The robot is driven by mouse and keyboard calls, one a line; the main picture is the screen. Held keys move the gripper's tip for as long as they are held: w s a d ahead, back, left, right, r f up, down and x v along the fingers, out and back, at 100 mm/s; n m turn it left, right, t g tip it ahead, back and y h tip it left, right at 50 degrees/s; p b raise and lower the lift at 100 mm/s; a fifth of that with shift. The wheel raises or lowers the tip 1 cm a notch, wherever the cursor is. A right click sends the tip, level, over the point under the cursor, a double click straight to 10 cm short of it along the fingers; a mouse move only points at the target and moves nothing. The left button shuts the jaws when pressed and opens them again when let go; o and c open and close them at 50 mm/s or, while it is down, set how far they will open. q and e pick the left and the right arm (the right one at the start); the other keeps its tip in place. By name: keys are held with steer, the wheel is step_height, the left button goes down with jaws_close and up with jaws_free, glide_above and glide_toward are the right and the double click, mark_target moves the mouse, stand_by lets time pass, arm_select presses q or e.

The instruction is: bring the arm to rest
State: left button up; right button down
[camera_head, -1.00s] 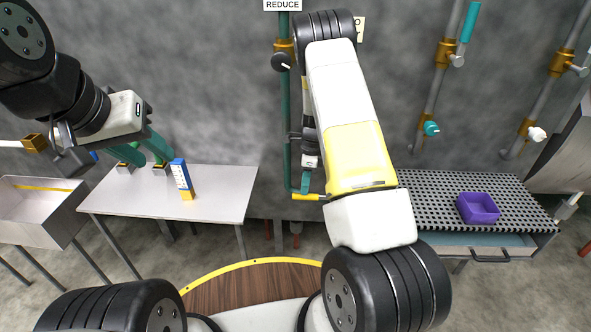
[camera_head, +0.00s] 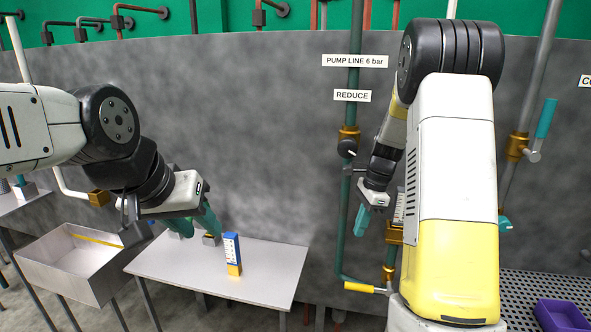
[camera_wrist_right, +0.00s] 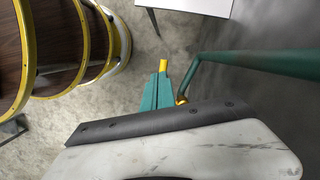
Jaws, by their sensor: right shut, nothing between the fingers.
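My right arm (camera_head: 455,165) is raised and bent in front of the grey wall, with its forearm pointing down. My right gripper (camera_head: 364,228) hangs beside the green pipe (camera_head: 352,190), above a yellow-handled lever (camera_head: 360,288). In the right wrist view its teal fingers (camera_wrist_right: 157,92) are together with nothing between them, and the yellow handle (camera_wrist_right: 164,66) shows beyond their tips. My left arm (camera_head: 45,130) reaches in from the left. My left gripper (camera_head: 200,232) is above the white table, its teal fingers apart, with no held object visible.
A blue and yellow device (camera_head: 232,258) stands on the white table (camera_head: 265,275). A purple bin (camera_head: 565,314) sits on a perforated bench (camera_head: 520,285) at lower right. Wall pipes and valves (camera_head: 517,147) stand behind my right arm.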

steer(key=s+a+r+n+t, duration=0.2)
steer(key=s+r+n, duration=0.3)
steer(key=s+r, duration=0.15)
steer(key=s+a+r+n+t, duration=0.1)
steer(key=s+a+r+n, duration=0.3)
steer(key=r, duration=0.4)
steer(key=s+a+r+n+t, duration=0.1)
steer(key=s+r+n+t, duration=0.2)
steer(key=s+n, duration=0.5)
steer(key=s, duration=0.5)
steer(key=shift+r+n, duration=0.3)
steer(key=shift+n, duration=0.1)
